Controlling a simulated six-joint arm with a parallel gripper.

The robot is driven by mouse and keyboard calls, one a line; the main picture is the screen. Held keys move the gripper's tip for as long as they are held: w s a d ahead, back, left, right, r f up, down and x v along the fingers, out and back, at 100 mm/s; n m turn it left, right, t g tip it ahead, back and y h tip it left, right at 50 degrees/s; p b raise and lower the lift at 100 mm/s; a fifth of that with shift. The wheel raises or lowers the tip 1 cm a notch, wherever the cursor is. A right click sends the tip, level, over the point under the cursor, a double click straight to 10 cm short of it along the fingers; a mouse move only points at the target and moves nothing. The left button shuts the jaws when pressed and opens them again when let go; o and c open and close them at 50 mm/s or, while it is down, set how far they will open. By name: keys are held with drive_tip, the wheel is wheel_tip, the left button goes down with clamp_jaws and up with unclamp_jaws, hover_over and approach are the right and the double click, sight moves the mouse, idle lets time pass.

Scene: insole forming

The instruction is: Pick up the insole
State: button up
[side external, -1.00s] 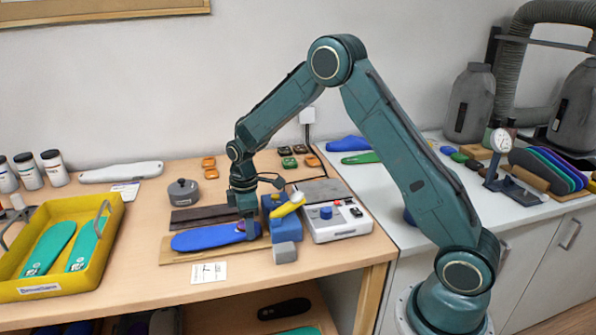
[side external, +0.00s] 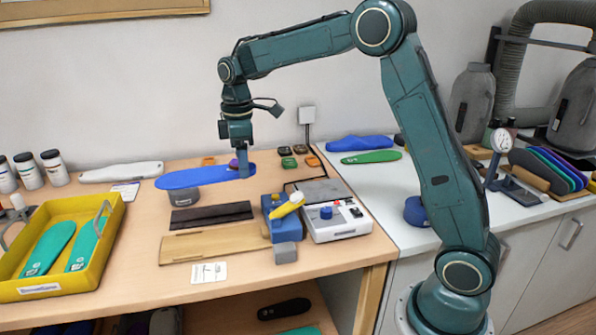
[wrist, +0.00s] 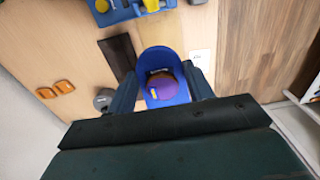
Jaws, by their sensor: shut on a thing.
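A blue insole (side external: 192,178) is held level in the air above the bench in the side view. My gripper (side external: 241,166) is shut on its right end. In the wrist view the insole (wrist: 157,60) shows between the two fingers of my gripper (wrist: 162,92), with a purple patch on its heel end. A bare wooden board (side external: 215,243) lies on the bench below, with nothing on it.
A dark strip (side external: 211,216), a round grey pot (side external: 184,198), a blue clamp block (side external: 278,220) and a white control box (side external: 335,221) stand near the board. A yellow tray (side external: 110,222) with green insoles is at left.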

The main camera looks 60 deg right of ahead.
drive_tip(key=shift+r, duration=0.65)
drive_tip(key=shift+r, duration=2.45)
drive_tip(key=shift+f, duration=0.1)
drive_tip(key=w+d+f, duration=0.2)
drive_tip(key=w+f, duration=0.1)
drive_tip(key=f, duration=0.3)
drive_tip(key=w+d+f, duration=0.3)
drive_tip(key=f, duration=0.4)
drive_tip(key=w+d+f, duration=0.3)
drive_tip(key=f, duration=0.4)
drive_tip(key=shift+w+d+f, duration=0.1)
drive_tip(key=shift+w+f, duration=0.1)
drive_tip(key=shift+w, duration=0.2)
drive_tip(key=shift+f, duration=0.15)
